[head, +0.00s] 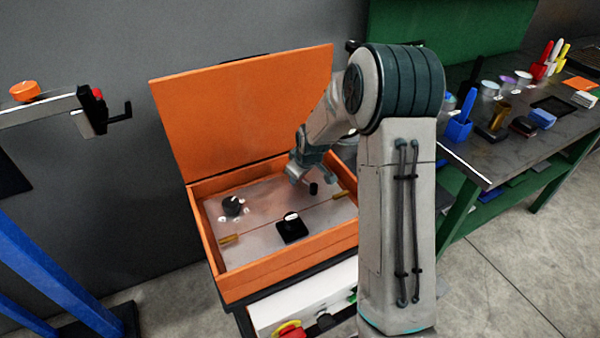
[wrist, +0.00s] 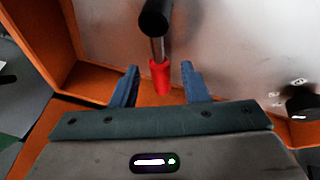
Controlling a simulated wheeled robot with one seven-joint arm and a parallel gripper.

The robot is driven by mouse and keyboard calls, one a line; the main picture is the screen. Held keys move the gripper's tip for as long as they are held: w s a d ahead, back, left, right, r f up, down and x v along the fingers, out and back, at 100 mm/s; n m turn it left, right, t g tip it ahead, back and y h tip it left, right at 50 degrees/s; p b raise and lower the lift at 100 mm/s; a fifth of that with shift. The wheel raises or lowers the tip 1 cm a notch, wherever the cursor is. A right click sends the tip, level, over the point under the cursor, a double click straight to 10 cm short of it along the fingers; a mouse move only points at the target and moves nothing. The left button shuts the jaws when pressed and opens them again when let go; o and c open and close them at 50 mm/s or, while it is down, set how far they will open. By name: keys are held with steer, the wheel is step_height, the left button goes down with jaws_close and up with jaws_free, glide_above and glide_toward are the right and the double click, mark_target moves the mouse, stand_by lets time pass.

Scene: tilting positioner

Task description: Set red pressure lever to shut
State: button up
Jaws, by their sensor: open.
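The red pressure lever (wrist: 160,77) shows in the wrist view as a red sleeve on a short metal rod, joined to a black cylinder (wrist: 157,18) at the top of the picture. My gripper (wrist: 160,67) is open, with one blue finger on each side of the red sleeve. Gaps show between the sleeve and both fingers. In the head view my gripper (head: 302,173) is low over the right part of the panel, close to a black cylindrical part (head: 313,188). The red sleeve cannot be made out there.
The metal panel (head: 262,222) lies in an orange box (head: 213,262) with its lid (head: 245,105) raised behind. A black dial (head: 231,205) and a black square switch (head: 291,230) stand on the panel. A cluttered workbench (head: 480,166) is at the right.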

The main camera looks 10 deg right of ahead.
jaws_close()
